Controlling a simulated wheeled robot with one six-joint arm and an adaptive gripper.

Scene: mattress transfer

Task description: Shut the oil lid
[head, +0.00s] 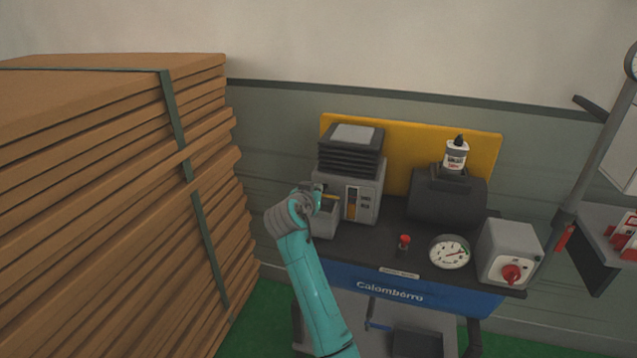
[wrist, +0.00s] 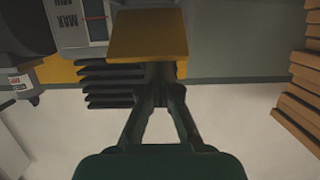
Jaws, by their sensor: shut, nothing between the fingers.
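The oil lid (wrist: 148,36) is a yellow flap in the upper middle of the wrist view. In the head view only a thin yellow strip of the lid (head: 331,197) shows beside my gripper (head: 318,200), at the front left of the grey oil unit (head: 368,190). The lid looks raised, but its exact angle is hard to tell. My gripper is shut and empty; its fingers (wrist: 161,92) meet just below the lid's edge in the wrist picture. I cannot tell whether they touch it. My arm hides part of the unit's left side.
Black fins (head: 350,151) top the unit, before a yellow back panel (head: 400,150). A black tank with a small bottle (head: 455,158), a red knob (head: 404,243), a gauge (head: 450,252) and a switch box (head: 508,252) stand right. Stacked brown boards (head: 110,200) rise at left.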

